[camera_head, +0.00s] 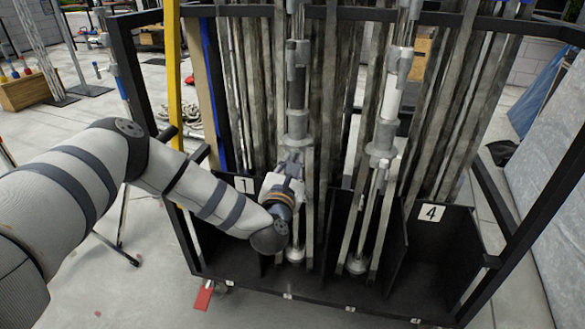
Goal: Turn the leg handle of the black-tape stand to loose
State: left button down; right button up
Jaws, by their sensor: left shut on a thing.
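The black-tape stand (297,58) stands upright in a slot of the black rack, left of a similar stand with a white band (391,97). It has a dark band near the top of its visible part and a grey collar (297,124) below. My left gripper (290,163) is at this stand just below the collar, shut on a part there that I take for the leg handle. The handle itself is mostly hidden by the gripper, so its turn position cannot be told. My right gripper is not in view.
The black rack (340,300) has upright frame posts and dividers, with number plates 1 (245,185) and 4 (431,212). Several grey poles stand close behind the stands. A yellow post (173,70) rises at the left. A red piece (204,297) lies at the rack's front left.

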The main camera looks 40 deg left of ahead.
pick_arm(q)
jog(key=shift+n+b, duration=0.55)
jog(key=shift+n, duration=0.25)
jog(key=c, duration=1.6)
grip_release()
jog(key=shift+s+d, duration=0.1)
jog(key=v, duration=1.1)
jog(key=shift+s+d, duration=0.15)
jog(key=shift+s, duration=0.2)
